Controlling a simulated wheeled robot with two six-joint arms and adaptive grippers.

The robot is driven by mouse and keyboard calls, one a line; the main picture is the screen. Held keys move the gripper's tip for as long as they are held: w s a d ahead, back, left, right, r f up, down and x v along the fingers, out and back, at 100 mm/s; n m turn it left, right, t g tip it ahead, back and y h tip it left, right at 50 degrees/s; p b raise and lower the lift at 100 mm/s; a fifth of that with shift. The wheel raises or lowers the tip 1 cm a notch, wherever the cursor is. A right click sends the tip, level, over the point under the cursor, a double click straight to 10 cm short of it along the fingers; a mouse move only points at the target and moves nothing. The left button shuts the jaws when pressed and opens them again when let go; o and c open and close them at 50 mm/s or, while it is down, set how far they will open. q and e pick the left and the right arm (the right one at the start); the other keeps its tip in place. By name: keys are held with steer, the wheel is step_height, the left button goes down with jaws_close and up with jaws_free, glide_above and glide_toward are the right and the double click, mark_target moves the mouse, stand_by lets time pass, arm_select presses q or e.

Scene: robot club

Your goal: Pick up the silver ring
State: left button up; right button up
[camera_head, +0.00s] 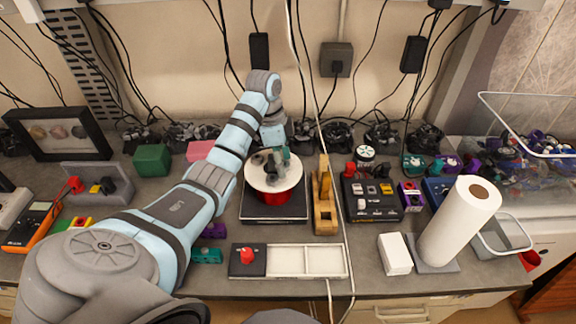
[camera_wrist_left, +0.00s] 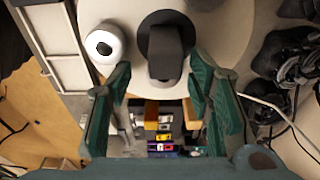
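A red-based stand with a white round top (camera_head: 275,186) stands on a dark square base. The top also shows in the left wrist view (camera_wrist_left: 225,40). A pale, silvery ring-like round piece with a dark centre (camera_wrist_left: 103,32) lies on that top in the left wrist view. A dark upright piece on a round black foot (camera_wrist_left: 165,48) stands beside it. In the head view the small pieces are partly hidden by my left gripper (camera_head: 277,160). My left gripper's green fingers (camera_wrist_left: 160,78) are apart, with the dark piece just beyond the gap. My right gripper is out of view.
A wooden hand plane (camera_head: 325,205) stands close right of the stand. A white tray with a red knob (camera_head: 300,261) lies in front. A paper towel roll (camera_head: 460,220), a white box (camera_head: 395,253) and a dark panel (camera_head: 371,200) are right. Cables hang behind.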

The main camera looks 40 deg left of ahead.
arm_select(q)
steer(key=shift+w+f, duration=0.15)
steer(key=shift+w, duration=0.15)
jaws_close()
steer(key=shift+d+r, duration=0.1)
steer(key=shift+r, duration=0.1)
